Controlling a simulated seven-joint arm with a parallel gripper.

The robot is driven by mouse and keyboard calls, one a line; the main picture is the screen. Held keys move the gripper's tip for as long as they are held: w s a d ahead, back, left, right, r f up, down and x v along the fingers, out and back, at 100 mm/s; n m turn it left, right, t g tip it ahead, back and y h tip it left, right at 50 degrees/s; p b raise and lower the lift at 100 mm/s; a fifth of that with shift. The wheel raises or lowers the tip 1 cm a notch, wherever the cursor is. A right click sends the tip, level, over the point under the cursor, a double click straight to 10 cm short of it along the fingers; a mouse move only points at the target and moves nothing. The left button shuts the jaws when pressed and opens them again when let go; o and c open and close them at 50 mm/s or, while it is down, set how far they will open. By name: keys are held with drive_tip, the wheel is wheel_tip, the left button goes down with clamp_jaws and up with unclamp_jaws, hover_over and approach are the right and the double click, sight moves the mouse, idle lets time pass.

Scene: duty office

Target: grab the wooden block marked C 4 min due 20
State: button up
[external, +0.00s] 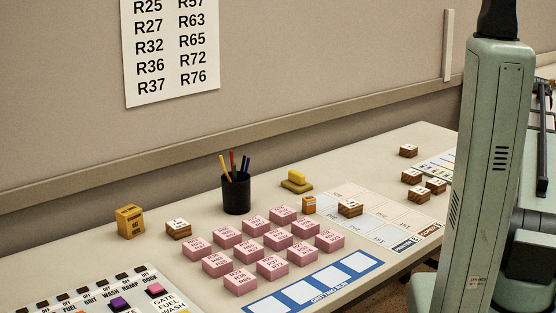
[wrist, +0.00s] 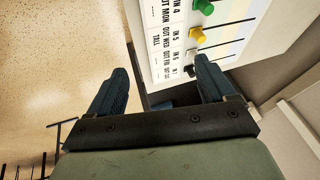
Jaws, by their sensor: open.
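Several wooden blocks with white marked tops lie on the table in the external view. One (external: 179,229) is at the left by the pink blocks, and one (external: 349,208) is on the edge of the pale grid sheet. One (external: 408,150) is at the back right, with a close cluster (external: 411,176) in front of it. Their markings are too small to read, so I cannot tell which is C 4 min due 20. My gripper (wrist: 162,66) is open and empty in the wrist view, with no wooden block in sight there. The external view shows my arm but not the fingers.
Pink blocks (external: 240,283) stand in rows behind a blue-edged strip (external: 313,284). A black pen cup (external: 236,195), yellow stamp (external: 297,180) and tan box (external: 130,221) stand behind. The wrist view shows a white board (wrist: 172,40) with coloured knobs, and speckled floor.

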drive_tip(key=s+a+n+g+y, duration=0.1)
drive_tip(key=a+n, duration=0.3)
drive_tip(key=a, duration=1.5)
drive_tip(key=r+n+g, duration=0.1)
drive_tip(key=n+g, duration=0.3)
drive_tip(key=n, duration=0.8)
hover_over(351, 203)
drive_tip(key=shift+h, duration=0.3)
drive_tip(key=f, duration=0.7)
drive_tip(key=shift+s+d+f, duration=0.1)
drive_tip(key=shift+d+f, duration=0.05)
drive_tip(key=shift+d, duration=0.1)
drive_tip(key=shift+a+f, duration=0.15)
drive_tip(key=shift+f, duration=1.2)
drive_tip(key=shift+a+f, duration=0.1)
drive_tip(key=shift+f, duration=1.25)
drive_tip(key=c, duration=1.1)
